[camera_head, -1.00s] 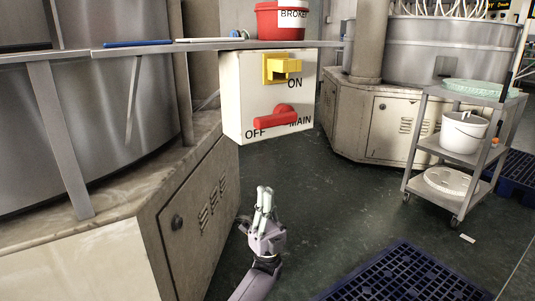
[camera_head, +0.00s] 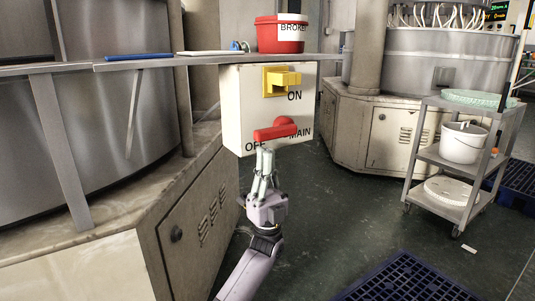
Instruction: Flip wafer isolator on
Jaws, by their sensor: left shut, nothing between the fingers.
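The wafer isolator is a white box (camera_head: 238,105) under the shelf, marked ON, OFF and MAIN. Its red handle (camera_head: 274,132) points left, with its free end by the OFF lettering. A yellow block (camera_head: 281,80) sits on the box above the handle. My left gripper (camera_head: 266,150) is shut and empty. Its fingertips point up and appear just below the left part of the red handle, covering some lettering; I cannot tell whether they touch it. My right gripper is not in view.
A grey shelf (camera_head: 210,57) above the box holds a red bucket (camera_head: 280,38) labelled BROKEN. A stone-edged cabinet (camera_head: 190,215) stands at the left. A trolley (camera_head: 450,165) with a white bucket (camera_head: 463,142) stands right. A blue pallet (camera_head: 405,280) lies on the floor.

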